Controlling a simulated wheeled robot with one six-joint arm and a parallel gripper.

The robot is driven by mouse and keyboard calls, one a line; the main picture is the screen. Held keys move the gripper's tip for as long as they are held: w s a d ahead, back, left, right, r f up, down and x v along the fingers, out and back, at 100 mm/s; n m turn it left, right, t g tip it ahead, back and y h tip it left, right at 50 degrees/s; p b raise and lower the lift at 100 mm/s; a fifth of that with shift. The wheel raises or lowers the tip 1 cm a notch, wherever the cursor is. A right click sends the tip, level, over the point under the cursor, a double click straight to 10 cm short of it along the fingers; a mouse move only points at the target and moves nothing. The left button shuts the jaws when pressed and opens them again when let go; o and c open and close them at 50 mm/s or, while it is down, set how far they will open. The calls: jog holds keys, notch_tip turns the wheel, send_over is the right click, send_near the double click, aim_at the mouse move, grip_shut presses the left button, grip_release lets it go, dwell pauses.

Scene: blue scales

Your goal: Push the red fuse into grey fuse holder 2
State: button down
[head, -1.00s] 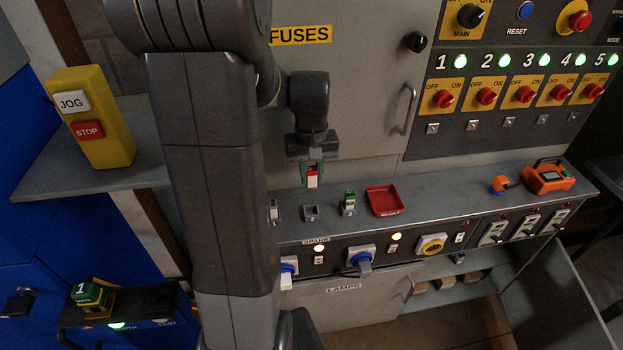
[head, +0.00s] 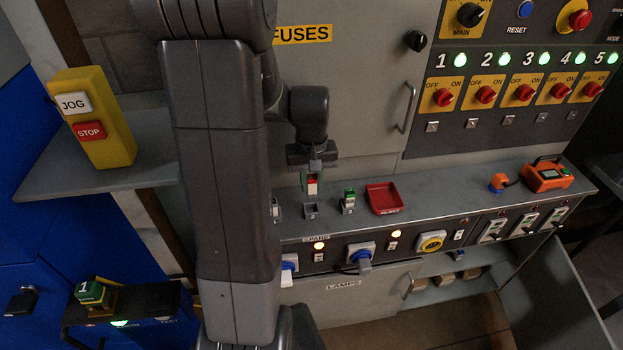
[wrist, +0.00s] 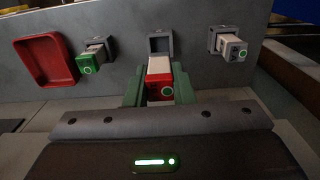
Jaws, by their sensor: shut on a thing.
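My gripper (head: 312,178) is shut on the red fuse (head: 312,187), which has a red cap and a pale body. The fuse hangs roughly upright just above the middle grey fuse holder (head: 311,212), which looks empty. In the wrist view, the red fuse (wrist: 160,84) sits between the green fingers of my gripper (wrist: 160,95), its pale end close to the mouth of the middle holder (wrist: 160,42). Whether the fuse end touches the holder is hard to tell. No number on the holder is readable.
A green-capped fuse (head: 349,193) stands in the holder to the right, and a pale fuse (wrist: 232,50) in the holder on the other side. A red tray (head: 384,199) lies beyond the green fuse. The cabinet wall (head: 362,110) rises behind the shelf.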

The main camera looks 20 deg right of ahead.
aim_at(312, 197)
jog(key=shift+f+b, duration=2.2)
jog(key=shift+f, duration=0.65)
jog(key=shift+f+b, duration=0.35)
jog(key=shift+f, duration=0.25)
jog(key=c, duration=1.1)
grip_release()
jog(key=shift+c, duration=0.2)
jog(key=shift+r, duration=0.1)
notch_tip(312, 197, up, 14)
jog(key=shift+f+p, duration=0.15)
jog(key=shift+p, duration=0.45)
notch_tip(312, 197, down, 14)
jog(key=shift+r+b, duration=0.1)
jog(key=shift+b, duration=0.5)
